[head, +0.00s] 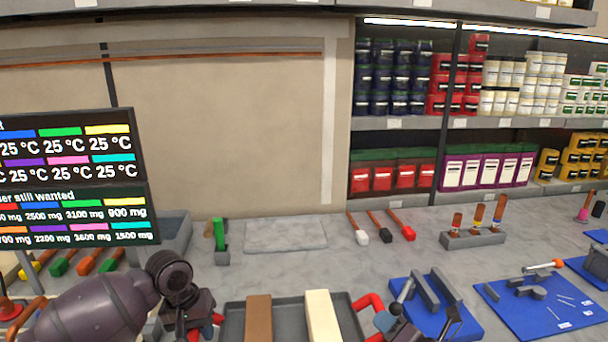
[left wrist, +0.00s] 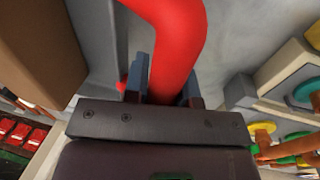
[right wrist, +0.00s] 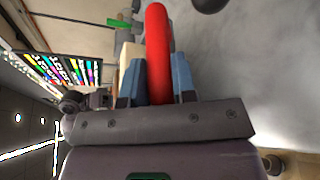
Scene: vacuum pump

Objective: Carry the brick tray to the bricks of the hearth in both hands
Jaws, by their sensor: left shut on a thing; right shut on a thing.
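The dark grey brick tray (head: 284,324) is at the bottom middle of the head view, with a brown brick (head: 258,318) and a cream brick (head: 322,316) lying in it. Its front is cut off by the picture edge. My left gripper (head: 208,322) is shut on the tray's red left handle, which shows between the fingers in the left wrist view (left wrist: 172,50). My right gripper (head: 384,318) is shut on the red right handle (head: 368,302), also seen in the right wrist view (right wrist: 158,50). I cannot tell whether the tray is clear of the counter.
A flat pale grey slab (head: 285,236) lies on the counter beyond the tray. A green-handled tool in a grey holder (head: 221,240) stands left of it; several scoops (head: 381,228) lie right. A blue mat with grey parts (head: 432,300) is close right of my right gripper. A display (head: 75,180) stands left.

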